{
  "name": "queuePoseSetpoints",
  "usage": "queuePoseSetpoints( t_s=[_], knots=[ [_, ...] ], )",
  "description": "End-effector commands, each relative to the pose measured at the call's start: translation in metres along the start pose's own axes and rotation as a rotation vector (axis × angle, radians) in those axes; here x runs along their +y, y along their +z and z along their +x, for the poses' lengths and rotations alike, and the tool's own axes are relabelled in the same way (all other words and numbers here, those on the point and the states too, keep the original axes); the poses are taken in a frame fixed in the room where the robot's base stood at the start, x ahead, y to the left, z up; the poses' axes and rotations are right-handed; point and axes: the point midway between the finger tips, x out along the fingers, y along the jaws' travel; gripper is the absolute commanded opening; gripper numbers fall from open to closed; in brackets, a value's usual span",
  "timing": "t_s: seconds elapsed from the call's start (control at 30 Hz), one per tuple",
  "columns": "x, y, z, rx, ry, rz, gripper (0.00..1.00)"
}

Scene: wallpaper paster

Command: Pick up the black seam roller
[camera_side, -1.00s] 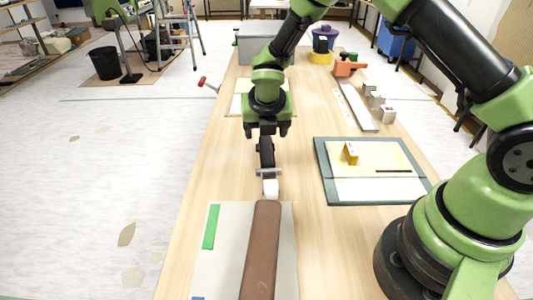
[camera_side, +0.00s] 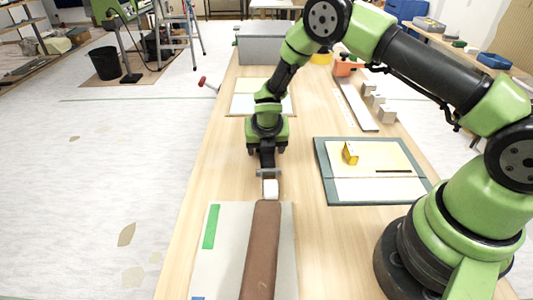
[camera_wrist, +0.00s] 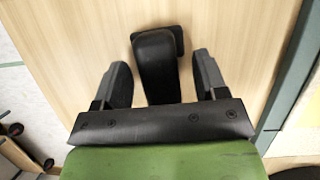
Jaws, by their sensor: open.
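The black seam roller (camera_side: 268,161) lies on the wooden table, its white roller end (camera_side: 271,189) towards the near side. My gripper (camera_side: 267,151) is over its handle and hides the far part of it in the side view. In the wrist view the black handle (camera_wrist: 155,65) shows between the two fingers of my gripper (camera_wrist: 161,76). The fingers are open, with a gap of bare wood on each side of the handle. Whether the fingertips are level with the handle is hard to tell.
A brown padded strip (camera_side: 261,250) on a pale sheet (camera_side: 220,265) lies just in front of the roller. A grey box (camera_side: 262,48) stands at the back. Bare wood lies around the roller.

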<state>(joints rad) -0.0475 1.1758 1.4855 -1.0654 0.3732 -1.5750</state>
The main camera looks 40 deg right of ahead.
Motion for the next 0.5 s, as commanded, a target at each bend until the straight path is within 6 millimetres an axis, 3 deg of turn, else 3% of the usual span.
queuePoseSetpoints(
  t_s=[0.33, 0.5],
  knots=[
    [-0.0001, -0.0014, 0.0027, 0.001, -0.001, 0.001, 0.64],
    [-0.0001, -0.0013, 0.0025, 0.001, -0.001, 0.001, 0.29]
  ],
)
